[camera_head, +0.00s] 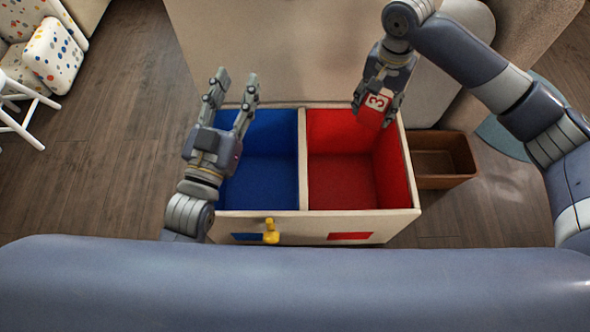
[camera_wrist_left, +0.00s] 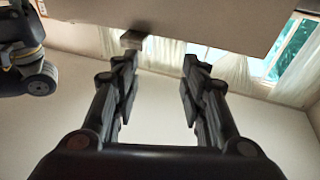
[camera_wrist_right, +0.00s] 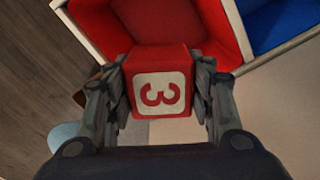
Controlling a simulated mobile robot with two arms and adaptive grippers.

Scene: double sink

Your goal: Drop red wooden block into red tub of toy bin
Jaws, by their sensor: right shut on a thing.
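The red block (camera_head: 376,104) has a white panel with a red 3 on it. My right gripper (camera_head: 378,100) is shut on it and holds it over the back right part of the red tub (camera_head: 341,176). In the right wrist view the block (camera_wrist_right: 160,84) sits between both fingers, with the red tub (camera_wrist_right: 206,18) behind it. The tub is the right compartment of the toy bin (camera_head: 303,165) and looks empty. My left gripper (camera_head: 231,88) is open and empty above the back of the blue compartment. In the left wrist view its fingers (camera_wrist_left: 160,62) are spread apart.
The blue compartment (camera_head: 262,177) looks empty. A yellow peg (camera_head: 270,232) stands at the bin's front. A brown box (camera_head: 441,160) is right of the bin on the wooden floor. A spotted chair (camera_head: 52,55) stands far left. The floor left of the bin is clear.

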